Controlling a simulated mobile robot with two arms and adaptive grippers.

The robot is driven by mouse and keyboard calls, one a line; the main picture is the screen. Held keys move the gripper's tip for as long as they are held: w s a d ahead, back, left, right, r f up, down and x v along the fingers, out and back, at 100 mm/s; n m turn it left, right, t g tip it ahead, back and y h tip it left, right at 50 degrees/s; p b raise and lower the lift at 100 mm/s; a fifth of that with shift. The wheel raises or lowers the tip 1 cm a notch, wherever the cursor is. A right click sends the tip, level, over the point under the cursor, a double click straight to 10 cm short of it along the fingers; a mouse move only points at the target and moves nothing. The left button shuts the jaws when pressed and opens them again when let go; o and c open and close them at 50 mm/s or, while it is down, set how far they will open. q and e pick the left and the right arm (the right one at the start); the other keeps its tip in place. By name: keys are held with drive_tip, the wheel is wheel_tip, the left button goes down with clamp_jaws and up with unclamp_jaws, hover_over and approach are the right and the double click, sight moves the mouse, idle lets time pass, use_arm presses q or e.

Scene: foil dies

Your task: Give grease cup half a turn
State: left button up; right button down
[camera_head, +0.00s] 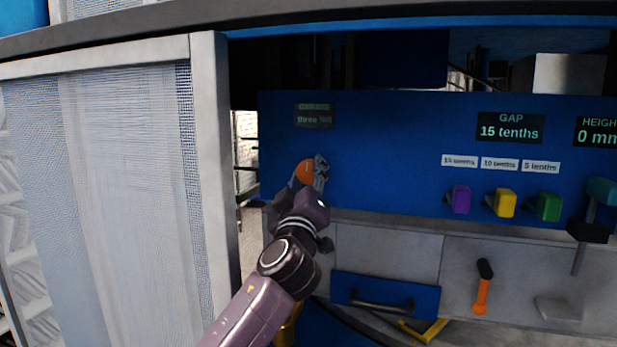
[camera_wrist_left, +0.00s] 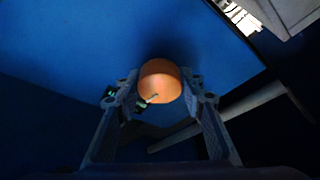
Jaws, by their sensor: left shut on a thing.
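The grease cup (camera_head: 305,172) is an orange round knob on the blue machine panel, below a small dark sign with blurred green text. My left gripper (camera_head: 312,174) is at the cup, its fingers on either side. In the left wrist view the orange cup (camera_wrist_left: 160,82) sits between the two fingertips of my left gripper (camera_wrist_left: 160,90), with a small pale mark on its lower part. The left gripper is shut on it. My right gripper is not in view.
Purple (camera_head: 459,199), yellow (camera_head: 502,203) and green (camera_head: 546,206) knobs stick out on the right under small labels. A GAP display (camera_head: 510,127) reads 15 tenths. A mesh guard panel (camera_head: 110,180) stands on the left. A blue drawer (camera_head: 385,298) and an orange-handled lever (camera_head: 482,290) are below.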

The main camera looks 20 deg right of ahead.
use_arm(q)
drive_tip(key=o, duration=1.2)
drive_tip(key=shift+a, duration=0.1)
drive_tip(key=shift+c, duration=0.2)
drive_tip(key=shift+s, duration=0.1)
drive_tip(key=v, duration=1.1)
drive_tip(key=shift+s+a+f, duration=0.2)
drive_tip(key=shift+s+f, duration=0.05)
drive_tip(key=shift+s, duration=0.05)
